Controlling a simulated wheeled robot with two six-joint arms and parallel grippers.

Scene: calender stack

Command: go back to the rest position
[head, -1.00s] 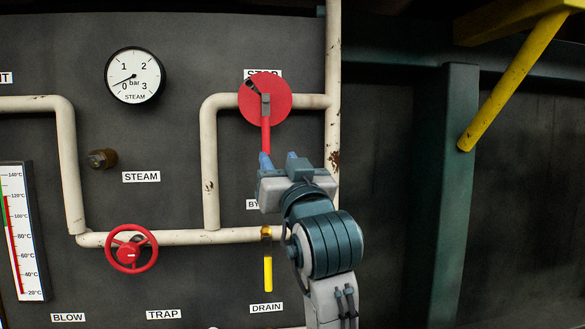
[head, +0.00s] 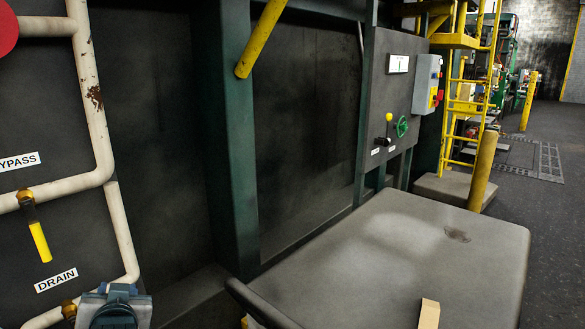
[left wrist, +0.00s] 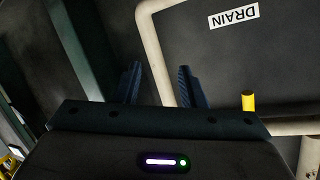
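My left gripper shows in the left wrist view (left wrist: 159,68), its two blue fingers apart with nothing between them. In the head view only the top of my left wrist and gripper (head: 115,292) shows at the bottom left edge, below the DRAIN label (head: 56,280). That label also shows upside down in the left wrist view (left wrist: 233,16). The gripper is clear of the pipes as far as I can see. A red disc (head: 6,28) is cut off at the top left. My right gripper is in neither view.
A yellow drain lever (head: 40,242) hangs beside a cream pipe (head: 97,110). A green post (head: 236,150) stands right of the panel. A grey table (head: 370,260) bears a small wooden block (head: 429,314). A yellow ladder (head: 465,90) and open floor (head: 545,215) lie beyond.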

